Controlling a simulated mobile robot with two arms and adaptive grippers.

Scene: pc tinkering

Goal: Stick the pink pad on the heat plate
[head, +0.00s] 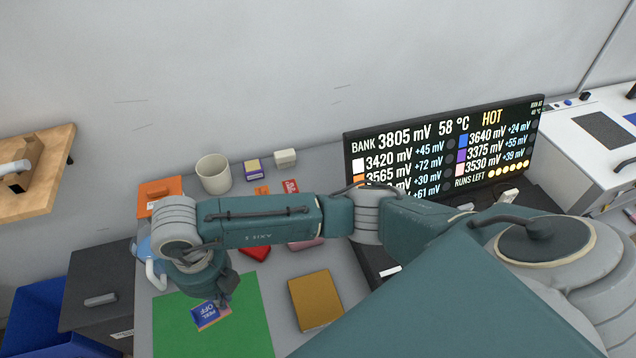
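A small pad with a blue film marked "PEEL OFF" (204,312) and a pinkish edge (213,321) lies on or just over the green mat (180,338). My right gripper (225,299) points down at the pad's right side, close to it. Its fingers are small and dark here, so I cannot tell if they grip the pad. A gold-brown flat plate (315,300), perhaps the heat plate, lies flat right of the mat. A pink flat piece (306,244) shows partly behind my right arm. My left gripper is not in view.
A lit display (450,150) reading "HOT" stands at the back right. A red piece (255,253) lies under my arm. A blue bin (40,305) is at the left.

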